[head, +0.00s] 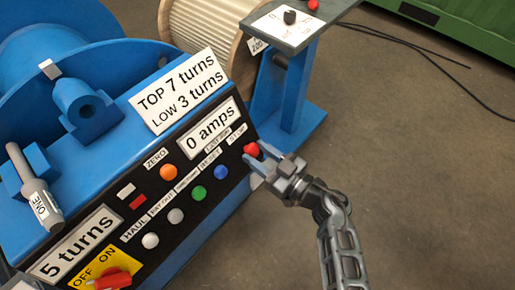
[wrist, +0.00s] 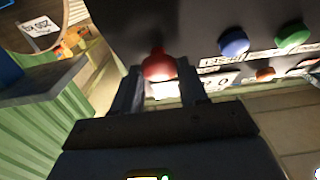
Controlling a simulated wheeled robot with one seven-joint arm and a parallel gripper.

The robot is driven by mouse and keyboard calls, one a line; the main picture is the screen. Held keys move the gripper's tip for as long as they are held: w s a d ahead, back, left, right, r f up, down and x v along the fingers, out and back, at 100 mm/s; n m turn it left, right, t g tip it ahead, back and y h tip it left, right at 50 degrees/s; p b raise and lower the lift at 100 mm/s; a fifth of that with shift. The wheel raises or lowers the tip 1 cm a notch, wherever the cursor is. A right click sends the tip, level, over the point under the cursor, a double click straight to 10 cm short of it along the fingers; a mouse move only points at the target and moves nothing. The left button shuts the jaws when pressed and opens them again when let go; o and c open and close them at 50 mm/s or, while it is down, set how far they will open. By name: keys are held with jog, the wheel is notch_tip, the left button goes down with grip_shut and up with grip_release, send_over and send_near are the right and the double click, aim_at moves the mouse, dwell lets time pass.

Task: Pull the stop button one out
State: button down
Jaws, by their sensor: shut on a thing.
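The stop button (head: 252,149) is a red knob at the right end of the black control panel, under the label STOP. The fingers partly hide the knob's sides. I cannot tell how far the knob stands out from the panel.
Blue (head: 221,172), green (head: 199,193), orange (head: 168,172) and white buttons sit left of the stop button. A red switch (head: 113,280) is at the lower left. A blue stand (head: 290,85) with a grey top rises behind. Open floor (head: 420,190) lies to the right.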

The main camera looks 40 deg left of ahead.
jog(key=shift+d, duration=0.1)
jog(key=c, duration=0.6)
grip_release()
jog(key=shift+s+d+p, duration=0.15)
jog(key=shift+d+p, duration=0.2)
jog(key=shift+d, duration=1.6)
jog(key=shift+s+d+p, duration=0.15)
jog(key=shift+d+p, duration=0.2)
jog(key=shift+d, duration=1.6)
jog(key=s+d+r+m+t+h, duration=0.4)
jog(key=s+d+r+m+h, duration=0.1)
jog(key=s+d, duration=0.4)
jog(key=s+d+r+m+t+h, duration=0.5)
jog(key=s+d, duration=0.4)
jog(key=d, duration=0.4)
jog(key=s+d+r+m+t+h, duration=0.4)
jog(key=s+d+r+m+h, duration=0.3)
jog(key=d, duration=0.4)
jog(key=shift+s+d+r+t+h, duration=0.15)
jog(key=shift+s+r+h, duration=0.1)
jog(key=shift+s+r, duration=0.3)
jog(key=shift+s+d+r+t+h, duration=0.15)
jog(key=shift+s+r+h, duration=0.15)
jog(key=shift+s, duration=0.45)
